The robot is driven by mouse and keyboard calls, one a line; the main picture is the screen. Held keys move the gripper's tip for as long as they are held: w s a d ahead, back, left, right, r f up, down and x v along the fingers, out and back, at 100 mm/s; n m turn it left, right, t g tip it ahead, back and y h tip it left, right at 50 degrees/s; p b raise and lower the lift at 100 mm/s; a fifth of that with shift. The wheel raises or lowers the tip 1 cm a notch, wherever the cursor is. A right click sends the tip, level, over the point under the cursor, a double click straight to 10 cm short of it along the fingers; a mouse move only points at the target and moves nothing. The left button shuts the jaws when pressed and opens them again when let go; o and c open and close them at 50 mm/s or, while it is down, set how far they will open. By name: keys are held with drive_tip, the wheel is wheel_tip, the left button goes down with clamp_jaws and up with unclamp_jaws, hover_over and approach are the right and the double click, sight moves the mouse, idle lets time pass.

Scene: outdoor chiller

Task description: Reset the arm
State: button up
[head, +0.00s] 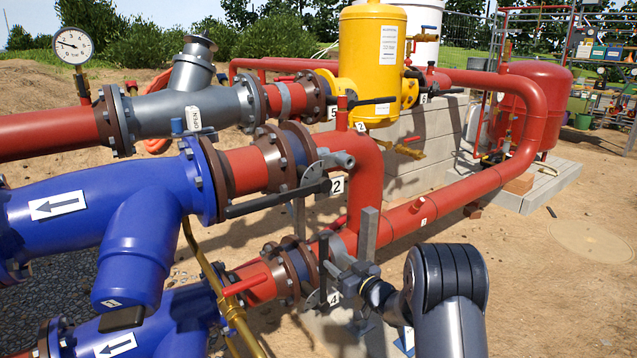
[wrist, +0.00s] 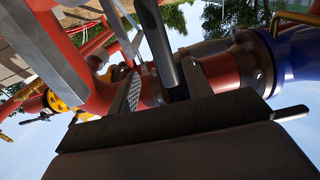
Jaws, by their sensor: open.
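My gripper (head: 343,274) is open beside the valve marked 4, at the lower middle of the head view. The black lever (head: 323,262) of this valve stands upright just left of my gripper. In the wrist view, the two fingers of my gripper (wrist: 163,88) are apart, and a dark bar (wrist: 158,42), which looks like that lever, runs down between them. I cannot tell whether the fingers touch it. My arm (head: 445,290) reaches in from the lower right of the head view, with its joints bent.
The valve marked 2 has a long black lever (head: 278,198) above my gripper. A grey upright post (head: 369,234) stands close behind it. Blue pipework (head: 110,205) fills the left, and a red pipe (head: 440,207) runs back right. Sandy ground (head: 560,280) at right is open.

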sight(325, 254)
drive_tip(key=x, duration=0.7)
drive_tip(key=shift+b, duration=0.35)
drive_tip(key=shift+a+f, duration=0.1)
drive_tip(key=shift+a, duration=0.1)
drive_tip(key=shift+s+a, duration=0.1)
drive_tip(key=shift+a, duration=0.05)
